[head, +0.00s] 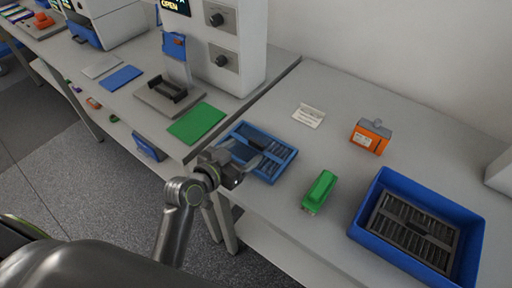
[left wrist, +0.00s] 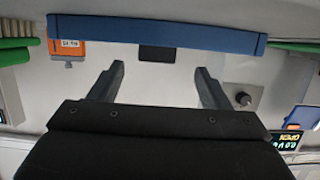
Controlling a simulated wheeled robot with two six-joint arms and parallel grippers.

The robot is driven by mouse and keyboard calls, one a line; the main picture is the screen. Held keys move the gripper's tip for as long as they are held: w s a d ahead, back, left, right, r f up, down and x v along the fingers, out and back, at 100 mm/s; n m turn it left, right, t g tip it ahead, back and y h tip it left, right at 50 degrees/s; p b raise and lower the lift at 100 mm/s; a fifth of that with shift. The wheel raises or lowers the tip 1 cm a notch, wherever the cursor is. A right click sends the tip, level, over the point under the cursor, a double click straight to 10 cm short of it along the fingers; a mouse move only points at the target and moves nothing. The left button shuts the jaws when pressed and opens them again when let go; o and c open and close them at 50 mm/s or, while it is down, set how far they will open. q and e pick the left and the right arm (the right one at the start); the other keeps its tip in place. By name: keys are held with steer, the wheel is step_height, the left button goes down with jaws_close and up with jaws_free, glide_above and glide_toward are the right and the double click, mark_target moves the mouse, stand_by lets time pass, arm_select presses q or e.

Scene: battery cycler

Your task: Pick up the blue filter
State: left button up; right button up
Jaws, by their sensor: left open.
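A shallow blue frame with dark slats (head: 287,163), which best fits the blue filter, lies near the front left corner of the right-hand table. Its side shows as a long blue bar in the left wrist view (left wrist: 190,34), with a dark block (left wrist: 157,53) at its middle. My left gripper (head: 258,163) is open at the frame's near left side and hides part of it. In the left wrist view its two fingers (left wrist: 160,78) stand apart with nothing between them, pointing toward the bar. I cannot tell whether they touch the frame. My right gripper is not in view.
A green block (head: 320,190), an orange box (head: 370,137) and a white card (head: 308,116) lie nearby. A blue bin (head: 368,222) holds a black rack at right. A green plate (head: 196,123) and the white cycler (head: 252,50) stand left.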

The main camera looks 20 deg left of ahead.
mark_target(255, 144)
arm_select(q)
steer(key=x, duration=0.4)
steer(key=shift+d+p, duration=0.2)
steer(key=shift+p, duration=0.2)
steer(key=shift+r, duration=0.1)
steer(key=c, duration=1.1)
